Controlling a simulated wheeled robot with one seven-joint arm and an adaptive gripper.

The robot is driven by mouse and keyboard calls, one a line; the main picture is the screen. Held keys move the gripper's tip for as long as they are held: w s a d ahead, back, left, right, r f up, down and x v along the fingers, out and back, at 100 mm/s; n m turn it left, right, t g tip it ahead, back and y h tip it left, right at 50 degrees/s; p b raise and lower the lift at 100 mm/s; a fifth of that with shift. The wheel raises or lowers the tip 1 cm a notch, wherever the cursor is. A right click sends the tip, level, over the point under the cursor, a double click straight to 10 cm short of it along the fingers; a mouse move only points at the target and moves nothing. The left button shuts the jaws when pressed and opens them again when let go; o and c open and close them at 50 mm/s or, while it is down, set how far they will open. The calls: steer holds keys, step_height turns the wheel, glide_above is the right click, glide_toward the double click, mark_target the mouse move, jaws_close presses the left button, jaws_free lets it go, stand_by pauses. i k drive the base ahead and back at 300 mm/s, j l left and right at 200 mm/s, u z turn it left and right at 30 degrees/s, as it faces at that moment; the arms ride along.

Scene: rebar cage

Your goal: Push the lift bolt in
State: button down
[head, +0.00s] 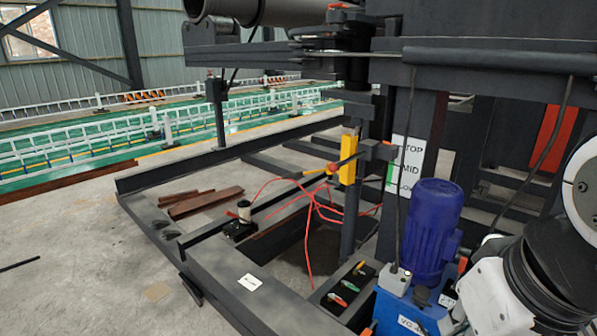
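A dark upright post carries a yellow block (348,158) and a dark bracket (376,150) with small orange parts, left of a white sign (407,165) reading TOP and MID. A thin bar runs from there down to the left. I cannot tell for sure which part is the lift bolt, or how far in it sits. White and black links of my own arm fill the lower right. My gripper is not in the head view.
A blue motor (432,230) stands on a blue unit (400,312) beside a box with several coloured levers (348,286). Red hoses (312,205) hang over an opening in the dark floor frame (225,275). Concrete floor at left is mostly clear, with loose steel pieces (205,202).

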mark_target(333, 167)
steer(key=i+j+u, duration=0.25)
steer(key=i+j, duration=0.45)
steer(key=i, duration=0.05)
